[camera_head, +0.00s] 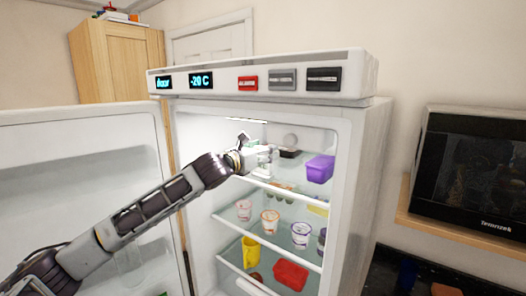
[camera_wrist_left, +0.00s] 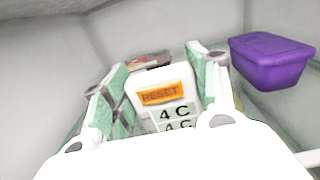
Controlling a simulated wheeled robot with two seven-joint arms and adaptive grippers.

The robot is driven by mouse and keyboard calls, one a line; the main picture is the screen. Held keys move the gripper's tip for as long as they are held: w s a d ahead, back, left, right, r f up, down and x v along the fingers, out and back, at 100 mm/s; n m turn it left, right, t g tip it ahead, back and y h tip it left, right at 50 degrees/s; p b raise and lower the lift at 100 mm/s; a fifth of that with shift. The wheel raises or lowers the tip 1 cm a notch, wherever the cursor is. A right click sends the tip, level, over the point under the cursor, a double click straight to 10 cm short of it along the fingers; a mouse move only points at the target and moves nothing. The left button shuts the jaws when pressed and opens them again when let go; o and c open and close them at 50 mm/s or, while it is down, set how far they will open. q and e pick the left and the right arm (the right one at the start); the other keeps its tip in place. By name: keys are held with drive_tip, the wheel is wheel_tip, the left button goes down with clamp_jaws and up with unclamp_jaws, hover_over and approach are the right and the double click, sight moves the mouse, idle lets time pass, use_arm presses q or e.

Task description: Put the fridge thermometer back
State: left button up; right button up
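The fridge thermometer (camera_wrist_left: 160,95) is a white block with an orange RESET button and "4 C" readouts, seen close in the left wrist view. My left gripper (camera_wrist_left: 160,90) has its green-padded fingers on both sides of it and appears shut on it. Its lower part is hidden behind the white gripper body. In the head view my left gripper (camera_head: 263,157) is inside the open fridge (camera_head: 350,190), over the upper shelf (camera_head: 290,193). The thermometer is too small there to tell apart from the gripper. My right gripper is not in view.
A purple tub (camera_head: 320,169) stands right of the gripper, with a dark package (camera_head: 289,153) behind. Several cups, including a white one (camera_head: 270,222), and a red box (camera_head: 290,274) sit lower. The fridge door (camera_head: 80,150) is open at left. A microwave (camera_head: 465,180) is at right.

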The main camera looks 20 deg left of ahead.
use_arm(q)
drive_tip(key=o, duration=0.3)
drive_tip(key=shift+o, duration=0.2)
drive_tip(key=shift+r, duration=0.1)
drive_tip(key=shift+s, duration=0.1)
drive_tip(key=shift+b+v, duration=0.4)
drive_tip(key=shift+v, duration=0.7)
drive_tip(key=b+v, duration=0.2)
drive_tip(key=v, duration=0.7)
drive_tip(key=shift+s+a, duration=0.2)
drive_tip(key=shift+s, duration=0.05)
